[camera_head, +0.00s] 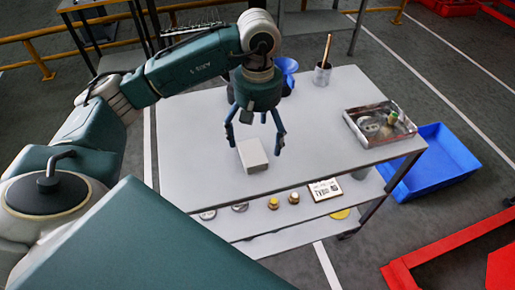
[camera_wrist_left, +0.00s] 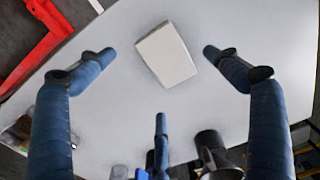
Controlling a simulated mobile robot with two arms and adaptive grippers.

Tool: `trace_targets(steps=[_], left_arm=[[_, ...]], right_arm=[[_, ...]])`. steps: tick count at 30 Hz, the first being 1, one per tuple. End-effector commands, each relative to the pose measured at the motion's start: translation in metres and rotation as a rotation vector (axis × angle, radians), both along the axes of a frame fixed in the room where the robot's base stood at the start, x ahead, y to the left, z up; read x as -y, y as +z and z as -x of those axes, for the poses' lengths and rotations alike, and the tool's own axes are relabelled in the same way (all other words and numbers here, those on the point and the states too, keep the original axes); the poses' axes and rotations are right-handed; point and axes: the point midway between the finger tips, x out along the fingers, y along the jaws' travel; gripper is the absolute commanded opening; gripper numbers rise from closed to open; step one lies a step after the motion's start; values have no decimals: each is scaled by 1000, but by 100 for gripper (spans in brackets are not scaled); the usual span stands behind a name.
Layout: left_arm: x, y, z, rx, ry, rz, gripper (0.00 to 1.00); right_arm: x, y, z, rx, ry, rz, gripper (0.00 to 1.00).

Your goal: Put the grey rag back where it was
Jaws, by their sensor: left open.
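The grey rag (camera_head: 253,154) appears as a pale grey folded block lying flat on the table top, near its front edge. It also shows in the left wrist view (camera_wrist_left: 167,54), slightly tilted in the picture. My left gripper (camera_head: 254,143) hangs over the table, pointing down, with its fingers spread open around and above the rag. In the left wrist view the rag lies between the two side fingertips, with bare table visible on both sides of it. Nothing is held. My right gripper is not in view.
On the table (camera_head: 195,160) stand a blue funnel (camera_head: 287,66), a cup with a wooden handle (camera_head: 322,74) and a metal tray (camera_head: 365,137) with small parts. A lower shelf holds a sign card (camera_head: 325,189) and small parts. A blue crate (camera_head: 437,168) sits on the floor at right.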

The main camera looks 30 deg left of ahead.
Motion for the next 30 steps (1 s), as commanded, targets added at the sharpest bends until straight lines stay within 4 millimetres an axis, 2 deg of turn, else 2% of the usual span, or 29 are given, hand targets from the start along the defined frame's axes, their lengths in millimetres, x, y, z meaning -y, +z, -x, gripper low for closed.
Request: trace_targets(steps=[3, 9, 15, 30], left_arm=[[0, 25, -2, 6, 1, 1, 90], [0, 51, -1, 3, 1, 0, 90], [0, 57, 0, -1, 1, 0, 90], [0, 56, 0, -1, 0, 0, 90]], right_arm=[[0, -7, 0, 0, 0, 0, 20], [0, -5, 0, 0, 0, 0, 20], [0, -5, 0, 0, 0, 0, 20], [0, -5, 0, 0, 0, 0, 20]])
